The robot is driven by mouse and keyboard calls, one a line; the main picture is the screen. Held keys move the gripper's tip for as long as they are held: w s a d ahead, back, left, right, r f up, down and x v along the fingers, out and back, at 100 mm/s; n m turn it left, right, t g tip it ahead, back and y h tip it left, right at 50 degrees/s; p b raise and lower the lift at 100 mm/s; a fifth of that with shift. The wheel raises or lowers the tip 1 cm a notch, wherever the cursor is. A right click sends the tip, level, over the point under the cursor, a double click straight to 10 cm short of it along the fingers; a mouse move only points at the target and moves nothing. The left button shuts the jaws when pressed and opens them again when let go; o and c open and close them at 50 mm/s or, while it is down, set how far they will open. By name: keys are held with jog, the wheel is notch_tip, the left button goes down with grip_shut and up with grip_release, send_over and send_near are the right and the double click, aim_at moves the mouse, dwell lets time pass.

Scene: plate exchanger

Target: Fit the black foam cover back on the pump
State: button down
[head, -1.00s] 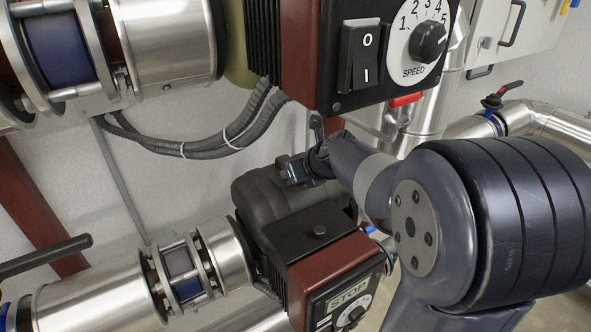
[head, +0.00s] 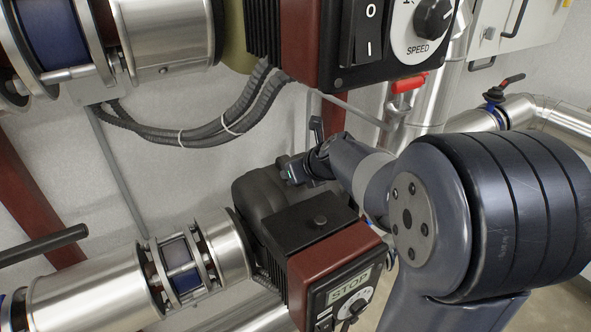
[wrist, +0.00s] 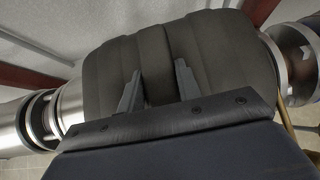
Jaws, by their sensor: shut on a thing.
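The black foam cover (wrist: 110,72) fills the middle of the wrist view, a rounded, ribbed dark shell. My gripper (wrist: 158,75) is shut on a raised strip of the cover, one finger on each side of it. In the head view the cover (head: 258,190) sits behind the lower pump (head: 322,268), which has a dark red housing and a STOP display.
A silver pipe with a flanged sight section (head: 180,268) runs left from the lower pump. A second pump (head: 340,45) with a speed dial hangs above, with grey cables (head: 205,128) below it. A red-handled valve (head: 408,84) is to the right.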

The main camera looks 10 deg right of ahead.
jog(key=shift+f, duration=0.5)
grip_release()
dwell(0.8)
dwell(0.5)
jog(key=shift+p+v, duration=1.7)
jog(key=shift+v, duration=1.85)
jog(key=shift+w, duration=0.1)
